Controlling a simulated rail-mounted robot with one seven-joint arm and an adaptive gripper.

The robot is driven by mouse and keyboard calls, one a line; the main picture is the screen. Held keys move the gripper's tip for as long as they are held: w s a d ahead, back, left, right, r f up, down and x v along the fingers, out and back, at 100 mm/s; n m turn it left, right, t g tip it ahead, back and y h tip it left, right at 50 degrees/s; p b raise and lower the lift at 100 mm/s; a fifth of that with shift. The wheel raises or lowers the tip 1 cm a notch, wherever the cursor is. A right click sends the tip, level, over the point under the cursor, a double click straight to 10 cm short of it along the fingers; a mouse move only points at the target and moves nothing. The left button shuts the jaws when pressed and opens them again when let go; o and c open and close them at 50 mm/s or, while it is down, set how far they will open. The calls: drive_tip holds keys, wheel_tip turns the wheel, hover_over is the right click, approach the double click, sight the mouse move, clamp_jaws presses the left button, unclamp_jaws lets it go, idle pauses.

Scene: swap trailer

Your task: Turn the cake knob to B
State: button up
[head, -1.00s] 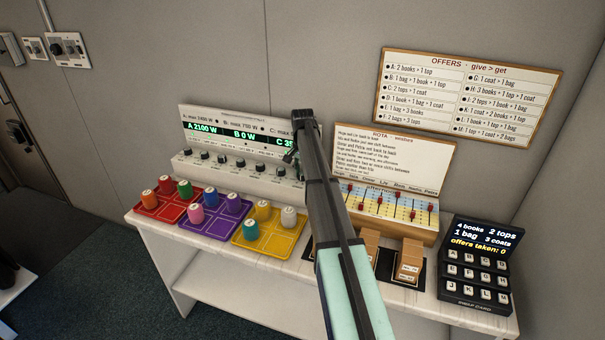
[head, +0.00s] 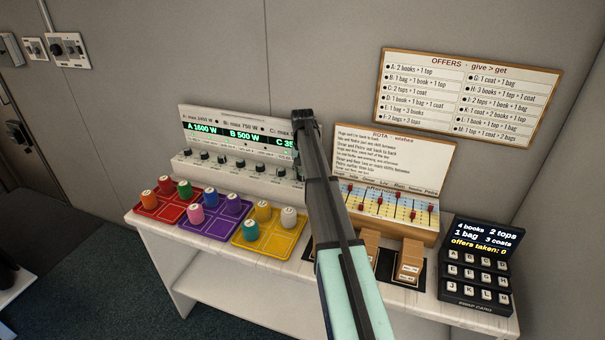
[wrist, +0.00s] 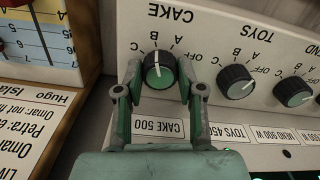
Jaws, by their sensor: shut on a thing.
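In the wrist view, which sees the panel upside down, the black cake knob (wrist: 157,70) with a green face sits between my gripper's two fingers (wrist: 159,75). The fingers are shut on its sides. The knob's white pointer line points up in the picture, roughly at the letter B (wrist: 153,36). A "CAKE 500" label (wrist: 171,129) lies just below it. In the head view, the display (head: 238,135) on the white panel reads A 1600 W and B 500 W; the C reading is cut off by my arm.
The toys knob (wrist: 236,82) is close beside the cake knob. Coloured trays with pegs, such as the yellow tray (head: 284,242), stand in front of the panel. The rota board (head: 393,165) with sliders and a black swap card keypad (head: 476,265) are to the right.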

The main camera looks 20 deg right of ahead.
sight(302, 174)
drive_tip(key=o, duration=1.1)
drive_tip(key=shift+o, duration=0.2)
wheel_tip(302, 174, up, 12)
